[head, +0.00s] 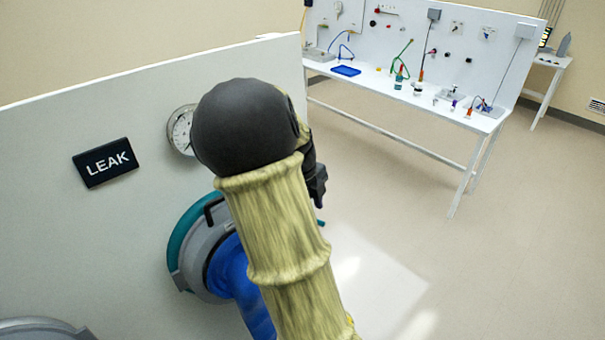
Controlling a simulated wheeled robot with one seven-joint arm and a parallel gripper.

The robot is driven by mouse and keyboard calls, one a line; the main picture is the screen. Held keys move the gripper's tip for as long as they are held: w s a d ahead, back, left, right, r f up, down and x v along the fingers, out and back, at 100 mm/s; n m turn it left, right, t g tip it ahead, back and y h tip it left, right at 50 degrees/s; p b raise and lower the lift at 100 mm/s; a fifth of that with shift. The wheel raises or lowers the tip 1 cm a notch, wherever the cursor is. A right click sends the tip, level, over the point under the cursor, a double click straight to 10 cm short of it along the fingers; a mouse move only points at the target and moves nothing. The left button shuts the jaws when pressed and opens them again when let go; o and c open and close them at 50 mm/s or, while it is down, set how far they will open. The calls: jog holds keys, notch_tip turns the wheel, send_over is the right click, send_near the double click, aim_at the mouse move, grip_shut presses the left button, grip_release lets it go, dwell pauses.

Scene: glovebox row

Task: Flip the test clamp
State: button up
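A round port on the white panel has a teal ring (180,240) and a grey collar (197,262) with a dark bracket-like part at its upper left. A blue glove or sleeve (238,285) comes out of it. I cannot tell for sure which part is the test clamp. My arm crosses in front and hides the port's right side. A small teal tip shows just right of my arm. My gripper (316,184) shows only as a dark piece behind the arm's black joint, right of the port. Its fingertips are not clear, nor whether it touches anything.
A black LEAK sign (105,162) and a round gauge (181,130) are on the panel (60,215), the gauge partly hidden by my arm. Another grey port (40,330) shows at bottom left. A white bench (400,110) with lab items stands behind. The floor at right is clear.

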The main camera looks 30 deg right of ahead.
jog(key=b+v, duration=0.2)
jog(key=v, duration=1.2)
jog(key=shift+r, duration=0.2)
jog(key=shift+w+a+f, duration=0.1)
jog(key=shift+w+a, duration=0.05)
